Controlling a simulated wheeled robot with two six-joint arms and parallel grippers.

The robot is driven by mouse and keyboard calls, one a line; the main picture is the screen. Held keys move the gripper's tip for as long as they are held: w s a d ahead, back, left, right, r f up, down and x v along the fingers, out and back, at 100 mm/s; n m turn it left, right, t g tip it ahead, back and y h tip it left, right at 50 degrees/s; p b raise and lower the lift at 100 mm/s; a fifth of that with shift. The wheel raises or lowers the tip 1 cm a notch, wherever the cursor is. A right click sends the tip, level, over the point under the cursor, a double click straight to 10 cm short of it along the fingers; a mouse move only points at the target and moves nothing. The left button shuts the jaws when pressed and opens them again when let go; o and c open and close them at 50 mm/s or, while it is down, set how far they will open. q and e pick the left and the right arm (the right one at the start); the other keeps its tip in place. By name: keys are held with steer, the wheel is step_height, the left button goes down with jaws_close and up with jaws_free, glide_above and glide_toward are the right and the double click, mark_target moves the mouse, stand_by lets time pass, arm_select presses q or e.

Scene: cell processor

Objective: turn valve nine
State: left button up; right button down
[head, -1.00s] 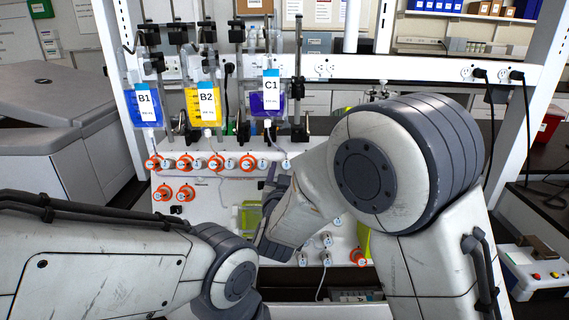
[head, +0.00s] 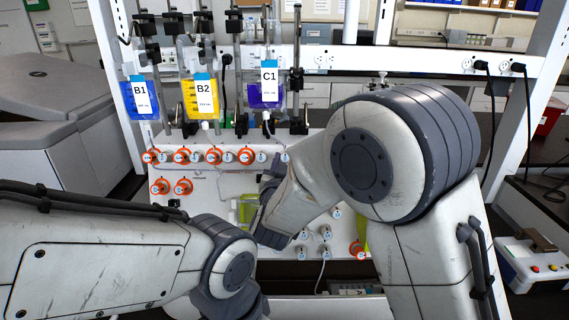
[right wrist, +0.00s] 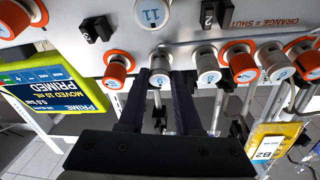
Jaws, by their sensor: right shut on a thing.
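Valve nine is most likely the white knob with a blue-edged label (right wrist: 160,78) in the right wrist view; its number is too small to read. My right gripper (right wrist: 162,82) has one dark finger on each side of this knob and is shut on it. In the head view my right gripper (head: 271,180) is mostly hidden behind my own forearm, at the front of the white valve panel (head: 230,188). My left gripper is not in view; only the left arm shows at lower left.
Orange valves (head: 183,155) and white knobs line the panel. Bags B1 (head: 140,98), B2 (head: 202,97) and C1 (head: 267,92) hang above. In the wrist view a green-framed screen (right wrist: 55,90) stands left of the fingers, and another white knob (right wrist: 207,66) sits close on their right.

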steer(key=m+h+b, duration=0.1)
steer(key=m, duration=0.1)
steer(key=shift+a+m, duration=0.15)
steer(key=shift+m, duration=0.15)
steer(key=shift+m+g+h+b, duration=0.45)
steer(key=shift+m+g+h, duration=0.05)
steer(key=shift+m, duration=0.6)
steer(key=m, duration=0.2)
steer(key=m+g+h, duration=0.1)
steer(key=m, duration=0.1)
steer(key=shift+a+r+h, duration=0.1)
steer(key=shift+r+h, duration=0.05)
steer(key=shift+h, duration=0.15)
steer(key=m+g, duration=0.1)
steer(key=m, duration=0.1)
steer(key=m+g, duration=0.1)
steer(key=m, duration=0.2)
steer(key=shift+w+a+r+h, duration=0.1)
steer(key=shift+r+h, duration=0.1)
steer(key=shift+h, duration=0.2)
steer(key=m+g+p, duration=0.2)
steer(key=m, duration=0.3)
steer(key=shift+r+m, duration=0.1)
steer(key=shift+m, duration=0.2)
steer(key=c, duration=0.6)
jaws_free()
steer(key=shift+y, duration=0.3)
